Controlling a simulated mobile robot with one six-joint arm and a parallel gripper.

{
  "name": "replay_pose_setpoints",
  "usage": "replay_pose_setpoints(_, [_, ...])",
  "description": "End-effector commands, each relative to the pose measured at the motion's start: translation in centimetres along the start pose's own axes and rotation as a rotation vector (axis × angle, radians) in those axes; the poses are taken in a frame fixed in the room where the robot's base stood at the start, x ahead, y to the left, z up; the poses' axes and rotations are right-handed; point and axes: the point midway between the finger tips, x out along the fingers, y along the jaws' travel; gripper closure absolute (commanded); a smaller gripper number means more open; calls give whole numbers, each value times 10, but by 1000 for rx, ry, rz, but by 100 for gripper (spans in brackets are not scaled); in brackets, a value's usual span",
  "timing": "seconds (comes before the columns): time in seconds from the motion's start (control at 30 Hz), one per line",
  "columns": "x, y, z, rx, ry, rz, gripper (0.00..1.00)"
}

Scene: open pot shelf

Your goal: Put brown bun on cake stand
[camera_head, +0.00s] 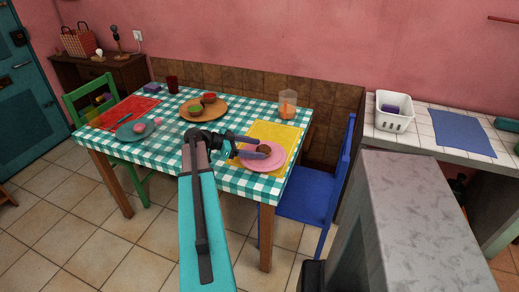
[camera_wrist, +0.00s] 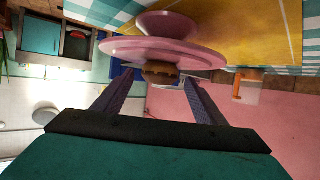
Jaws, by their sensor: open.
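The pink cake stand (camera_head: 272,162) stands on a yellow cloth near the table's right front corner. The wrist view is turned over, and the stand's plate (camera_wrist: 135,50) and foot show at its top. The brown bun (camera_head: 263,149) is on the stand's plate, partly hidden by my gripper in the head view. In the wrist view the bun (camera_wrist: 160,73) appears against the plate's top face. My gripper (camera_head: 257,148) is open, just over the plate. In the wrist view its two fingers (camera_wrist: 158,80) stand on either side of the bun, with visible gaps.
A wooden board (camera_head: 219,113) with bowls, an orange pitcher (camera_head: 287,104), a dark red cup (camera_head: 172,84) and a grey-blue plate (camera_head: 131,132) with pink items share the checked table. A blue chair (camera_head: 305,192) stands close on the right. A counter with a white basket (camera_head: 394,112) lies beyond.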

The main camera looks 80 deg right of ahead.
Motion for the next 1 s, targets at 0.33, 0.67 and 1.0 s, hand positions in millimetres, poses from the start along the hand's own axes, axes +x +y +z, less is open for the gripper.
replay_pose_setpoints(0.33, [-56, 0, 2, 1, 0, -2, 35])
replay_pose_setpoints(0.67, [-95, 0, 1, 0, 0, 0, 35])
replay_pose_setpoints(1.0, [-101, 0, 0, 0, 0, 2, 35])
